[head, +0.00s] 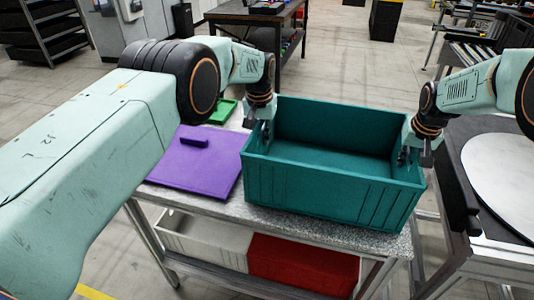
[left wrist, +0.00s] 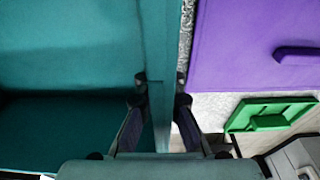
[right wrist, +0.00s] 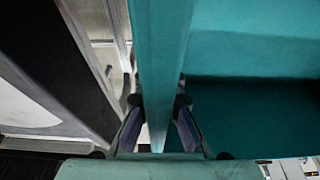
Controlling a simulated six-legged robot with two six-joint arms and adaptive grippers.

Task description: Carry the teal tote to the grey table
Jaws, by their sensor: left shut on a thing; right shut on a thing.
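The teal tote (head: 325,183) is an open, empty box on a speckled grey-topped table (head: 290,225); I cannot tell whether its base touches the top. My left gripper (head: 264,135) is shut on the tote's left wall; the left wrist view shows that wall (left wrist: 159,75) between the fingers (left wrist: 158,90). My right gripper (head: 410,155) is shut on the right wall, which also shows between the fingers (right wrist: 158,110) in the right wrist view. The fingertips are partly hidden by the walls in the head view.
A purple lid (head: 195,165) with a handle lies left of the tote, with a green piece (head: 222,112) behind it. White (head: 205,238) and red (head: 300,265) bins sit on the shelf below. A dark stand with a round pale plate (head: 505,170) is at right. A dark table (head: 262,14) stands behind.

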